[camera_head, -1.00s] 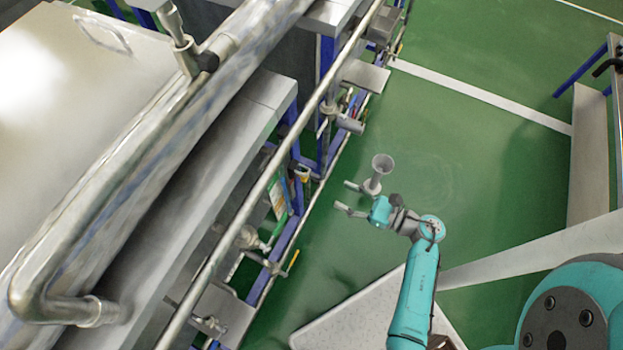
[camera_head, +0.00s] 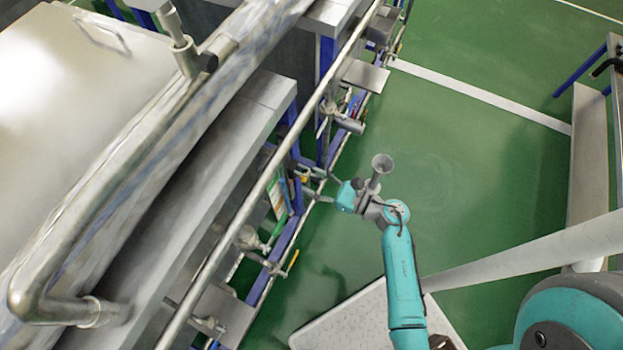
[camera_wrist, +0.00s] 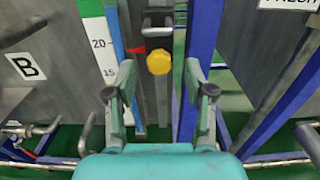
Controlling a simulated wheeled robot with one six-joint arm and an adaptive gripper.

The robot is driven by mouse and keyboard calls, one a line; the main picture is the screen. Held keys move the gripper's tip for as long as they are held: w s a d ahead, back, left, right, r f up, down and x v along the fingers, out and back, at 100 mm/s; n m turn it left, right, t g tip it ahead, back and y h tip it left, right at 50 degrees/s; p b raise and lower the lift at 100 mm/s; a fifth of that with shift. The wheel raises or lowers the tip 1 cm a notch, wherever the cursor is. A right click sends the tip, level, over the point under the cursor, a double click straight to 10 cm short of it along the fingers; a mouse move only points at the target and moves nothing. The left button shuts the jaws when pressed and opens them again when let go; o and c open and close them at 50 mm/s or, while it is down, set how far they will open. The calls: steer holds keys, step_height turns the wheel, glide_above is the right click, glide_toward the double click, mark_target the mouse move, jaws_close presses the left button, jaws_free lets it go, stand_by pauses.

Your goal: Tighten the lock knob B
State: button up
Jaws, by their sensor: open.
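A yellow knob (camera_wrist: 158,62) shows near the upper middle of the wrist view, with a small red pointer to its left. A plate marked B (camera_wrist: 26,66) is on the grey panel to the left of the knob. My gripper (camera_wrist: 160,76) is open, and its two fingers stand on either side of the knob in the picture. The knob appears beyond the fingertips, and I see no contact. In the head view, my gripper (camera_head: 325,188) points left at the machine's side; the knob is not clearly visible there.
A white and green scale (camera_wrist: 101,45) stands left of the knob. Blue posts (camera_wrist: 200,60) and steel bars flank it. In the head view, a long steel rail (camera_head: 262,172) runs along the machine. Green floor (camera_head: 450,150) is free to the right.

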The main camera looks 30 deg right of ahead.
steer(key=shift+w+a, duration=0.35)
steer(key=shift+w, duration=0.15)
jaws_close()
steer(key=shift+m, duration=0.4)
steer(key=m, duration=2.3)
steer(key=shift+r, duration=0.1)
